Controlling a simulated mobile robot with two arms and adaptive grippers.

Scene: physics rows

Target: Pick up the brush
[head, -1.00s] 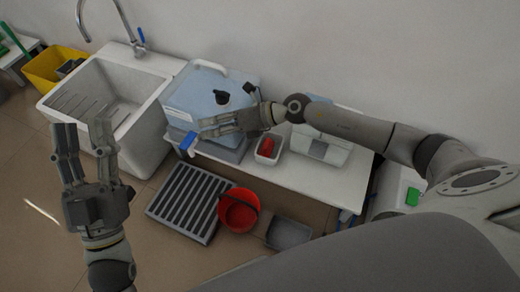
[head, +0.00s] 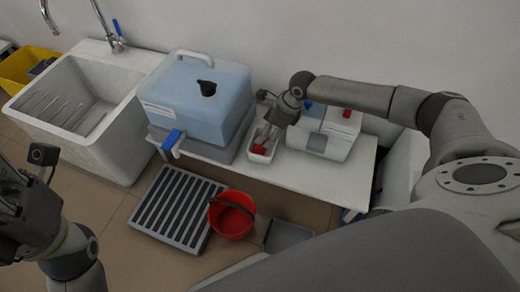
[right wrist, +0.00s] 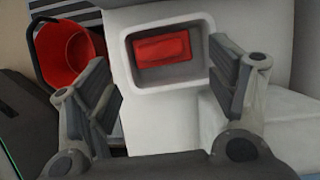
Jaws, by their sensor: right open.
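A red block-like piece, which looks like the brush (right wrist: 163,48), lies in a small white tray (right wrist: 133,82). In the head view the red piece (head: 258,148) shows only in part, and the white tray (head: 262,159) stands on the bench. My right gripper (right wrist: 162,72) is open, its fingers spread on either side of the tray in the right wrist view. In the head view the right gripper (head: 268,132) is over the tray, with nothing between its fingers that I can make out. My left gripper (head: 22,185) is at the left edge, partly cut off.
A blue water container (head: 205,95) with a blue tap stands left of the tray. A white box (head: 325,135) stands right of it. A red bucket (head: 232,215) and a grey grate (head: 178,212) are on the floor. A white sink (head: 85,100) is at left.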

